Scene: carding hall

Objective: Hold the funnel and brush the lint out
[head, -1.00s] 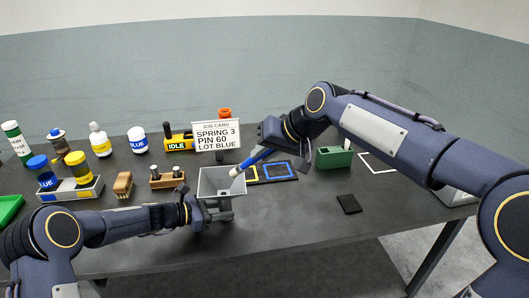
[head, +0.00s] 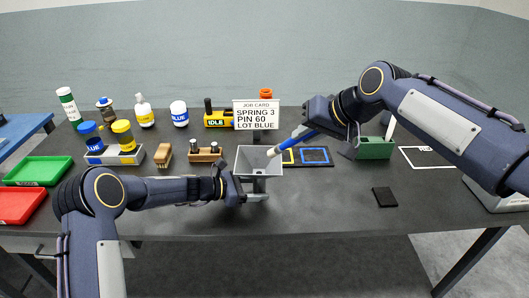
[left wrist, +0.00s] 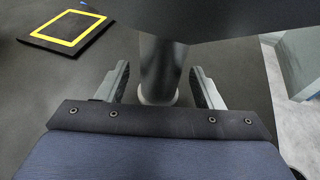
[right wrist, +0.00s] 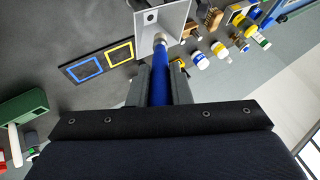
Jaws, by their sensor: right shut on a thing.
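The grey funnel (head: 244,162), a square hopper on a stem, stands near the front middle of the table. My left gripper (head: 251,191) is at its stem; in the left wrist view the open fingers (left wrist: 160,88) lie either side of the grey stem (left wrist: 158,62), with gaps visible. My right gripper (head: 312,122) is shut on the blue brush handle (head: 296,138). The brush slants down left, its pale tip at the funnel mouth. The right wrist view shows the brush (right wrist: 159,72) between the fingers (right wrist: 161,85), its tip over the hopper (right wrist: 172,18). I cannot make out any lint.
Behind the funnel stand a job card (head: 256,115) and a yellow IDLE block (head: 218,119). A wooden block with pegs (head: 205,156) stands left. A yellow-and-blue framed mat (head: 318,163) and a green box (head: 375,149) are right. The front right has free room around a black pad (head: 384,197).

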